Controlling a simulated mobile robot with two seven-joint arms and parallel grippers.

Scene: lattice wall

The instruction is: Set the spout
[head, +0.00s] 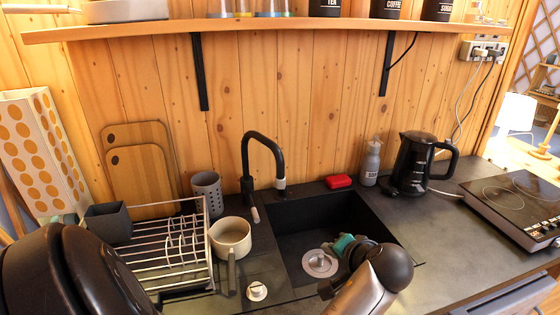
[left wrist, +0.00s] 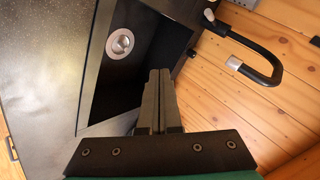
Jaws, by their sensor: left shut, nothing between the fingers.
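The black tap (head: 262,142) rises behind the sink, and its spout curves over to the right and ends in a light grey tip (head: 280,184). In the left wrist view the spout (left wrist: 266,75) arches at the right, its grey tip (left wrist: 234,62) apart from my fingers. The black sink (head: 290,222) has a round metal drain (head: 320,263). My left gripper (head: 330,246), with a teal part, is over the sink, right of the spout and nearer the front. In the left wrist view its fingers (left wrist: 160,72) are shut and empty. My right gripper is not in view.
A dish rack (head: 165,255), grey cup (head: 207,190) and handled pot (head: 231,236) stand left of the sink. Behind and right are a red sponge (head: 338,181), grey bottle (head: 371,163), black kettle (head: 413,165) and hob (head: 515,200). A shelf (head: 290,24) hangs above.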

